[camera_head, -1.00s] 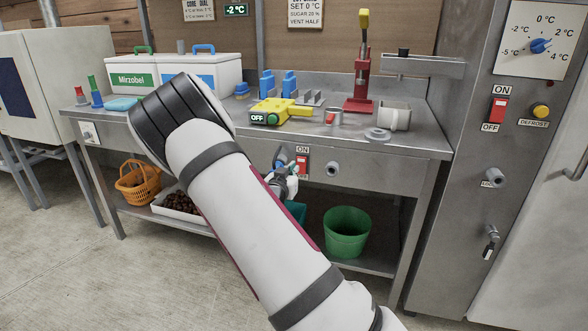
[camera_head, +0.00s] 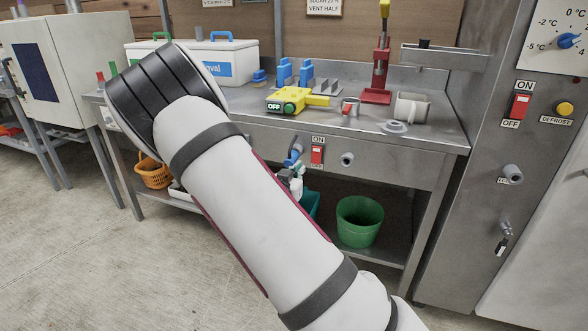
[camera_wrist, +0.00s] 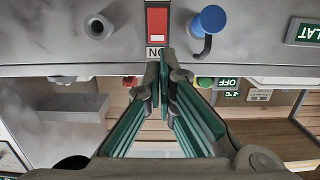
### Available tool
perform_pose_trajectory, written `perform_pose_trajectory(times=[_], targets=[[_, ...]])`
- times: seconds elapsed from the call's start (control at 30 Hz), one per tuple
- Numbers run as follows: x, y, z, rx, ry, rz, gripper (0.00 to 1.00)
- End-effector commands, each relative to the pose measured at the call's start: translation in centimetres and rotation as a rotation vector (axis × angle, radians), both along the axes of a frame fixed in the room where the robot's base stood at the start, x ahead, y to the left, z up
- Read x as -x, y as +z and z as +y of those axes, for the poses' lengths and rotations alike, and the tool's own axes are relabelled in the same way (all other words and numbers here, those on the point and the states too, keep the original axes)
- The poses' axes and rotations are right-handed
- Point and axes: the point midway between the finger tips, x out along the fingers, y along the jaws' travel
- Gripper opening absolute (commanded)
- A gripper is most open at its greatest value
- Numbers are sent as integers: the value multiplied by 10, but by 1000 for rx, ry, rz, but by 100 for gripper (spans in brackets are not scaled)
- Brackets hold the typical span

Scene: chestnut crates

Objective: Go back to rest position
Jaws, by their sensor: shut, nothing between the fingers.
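My gripper (camera_wrist: 165,62) shows in the wrist view, its green-padded fingers closed together at the tips with nothing between them. The tips are close to the bench front, by the red ON/OFF switch (camera_wrist: 157,24) and the blue knob (camera_wrist: 209,20). In the head view my arm covers most of my gripper; only a small part shows below the blue knob (camera_head: 294,152) and left of the red switch (camera_head: 317,154).
The steel workbench (camera_head: 440,132) holds a yellow tool (camera_head: 288,100), a red press (camera_head: 380,70) and a white cooler box (camera_head: 238,68). A green bucket (camera_head: 359,222) and an orange basket (camera_head: 153,172) are below. A steel cabinet (camera_head: 480,190) stands right; floor in front is open.

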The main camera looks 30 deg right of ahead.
Motion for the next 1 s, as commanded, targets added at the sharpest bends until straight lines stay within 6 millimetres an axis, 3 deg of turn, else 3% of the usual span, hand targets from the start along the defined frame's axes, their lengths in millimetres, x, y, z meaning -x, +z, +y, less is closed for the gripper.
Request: perform_pose_trajectory(times=[0.27, 0.47, 0.63, 0.77, 1.0], targets=[[0, 0, 0, -11, 2, 3, 0], [0, -4, 17, -196, 40, 62, 0], [8, -2, 59, -456, 144, 170, 0], [24, 11, 99, -619, 251, 262, 0], [81, 52, 173, -816, 481, 458, 0]])
